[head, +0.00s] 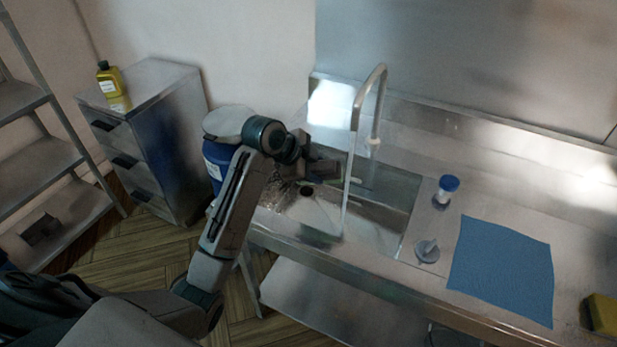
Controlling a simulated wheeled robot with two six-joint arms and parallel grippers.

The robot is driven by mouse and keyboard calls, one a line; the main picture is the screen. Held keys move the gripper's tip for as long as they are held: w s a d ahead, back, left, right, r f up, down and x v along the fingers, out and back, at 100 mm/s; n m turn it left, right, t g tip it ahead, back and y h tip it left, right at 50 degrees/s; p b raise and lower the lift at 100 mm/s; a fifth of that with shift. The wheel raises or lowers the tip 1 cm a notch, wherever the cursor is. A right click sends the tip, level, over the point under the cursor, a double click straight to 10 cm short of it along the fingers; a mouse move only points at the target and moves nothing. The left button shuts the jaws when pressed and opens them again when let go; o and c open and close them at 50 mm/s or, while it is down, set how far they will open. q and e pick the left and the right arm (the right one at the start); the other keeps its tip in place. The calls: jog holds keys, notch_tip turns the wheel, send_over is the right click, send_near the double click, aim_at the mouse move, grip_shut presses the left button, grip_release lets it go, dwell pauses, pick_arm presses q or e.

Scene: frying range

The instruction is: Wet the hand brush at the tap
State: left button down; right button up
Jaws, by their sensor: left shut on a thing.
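The tap (381,88) arches over the sink (387,225), and a thin pale stream, apparently running water (347,190), falls from its near end into the basin. My left gripper (326,168) is over the left part of the sink, left of the stream. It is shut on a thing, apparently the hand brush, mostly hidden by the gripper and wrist. A small pale piece shows just right of the stream, and I cannot tell whether it belongs to the brush. Whether the bristles touch the water cannot be seen. My right gripper is not in view.
Right of the sink are a blue-capped jar (447,188), a grey round item (427,251), a blue cloth (502,270) and a yellow block (602,314). A blue drum (215,160) stands behind my left arm. A drawer cabinet (160,135) holds a yellow bottle (110,79).

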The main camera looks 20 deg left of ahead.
pick_arm(q)
jog(key=shift+w+d+f+b, duration=0.15)
jog(key=shift+w+f+b, duration=0.1)
jog(key=shift+w+b, duration=0.4)
jog(key=w, duration=0.3)
jog(key=shift+w+d+f, duration=0.2)
jog(key=shift+w+d, duration=0.05)
jog(key=shift+w, duration=0.15)
jog(key=shift+w+d+f+b, duration=0.1)
jog(key=shift+w+f+b, duration=0.05)
jog(key=shift+w, duration=0.45)
jog(key=shift+w+d+f+b, duration=0.1)
jog(key=shift+w+b, duration=0.05)
jog(key=shift+w, duration=0.45)
jog(key=shift+s, duration=0.15)
jog(key=shift+s+a+r+p, duration=0.1)
jog(key=shift+s+a+p, duration=0.05)
jog(key=shift+s+p, duration=0.4)
jog(key=shift+s+a+r+p, duration=0.1)
jog(key=shift+s+p, duration=0.25)
jog(key=shift+s, duration=0.4)
jog(key=shift+s+a+f+p, duration=0.15)
jog(key=shift+s+p, duration=0.45)
jog(key=shift+s, duration=0.55)
jog(key=shift+s+a+r+p, duration=0.15)
jog(key=shift+s+p, duration=0.45)
jog(key=shift+s, duration=0.5)
jog(key=shift+s+f, duration=0.15)
jog(key=shift+s, duration=0.2)
